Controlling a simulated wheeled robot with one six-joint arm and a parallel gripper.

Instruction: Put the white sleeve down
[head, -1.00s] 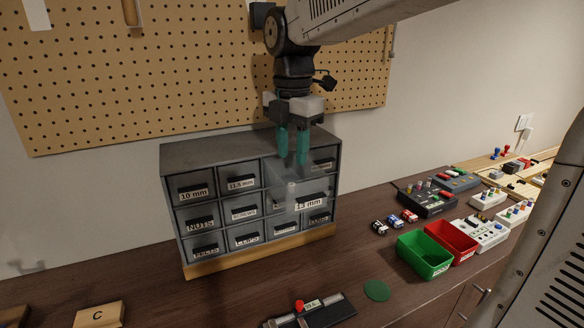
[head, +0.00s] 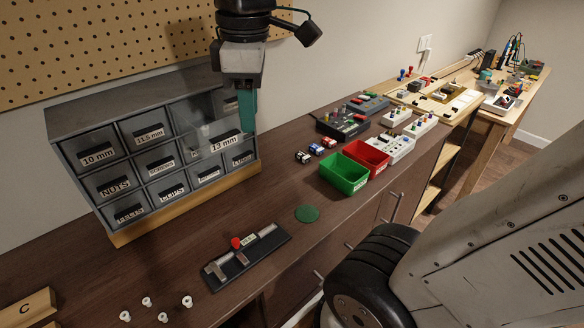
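My gripper (head: 247,112) points down beside the front right of the pulled-out clear drawer (head: 226,144) labelled 13 mm. Its teal fingers line up one behind the other from this side, so the gap between them and anything in it are hidden. A small pale shape (head: 205,130) shows faintly through the clear drawer; I cannot tell if it is a white sleeve. Several small white flanged pieces (head: 147,301) stand on the bench at the lower left. No white sleeve is clearly visible at the fingertips.
The grey drawer cabinet (head: 85,101) stands at the back left. A black fixture with a red knob (head: 247,259) and a green disc (head: 307,213) lie on the bench. Green (head: 344,181) and red (head: 367,163) bins stand to the right.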

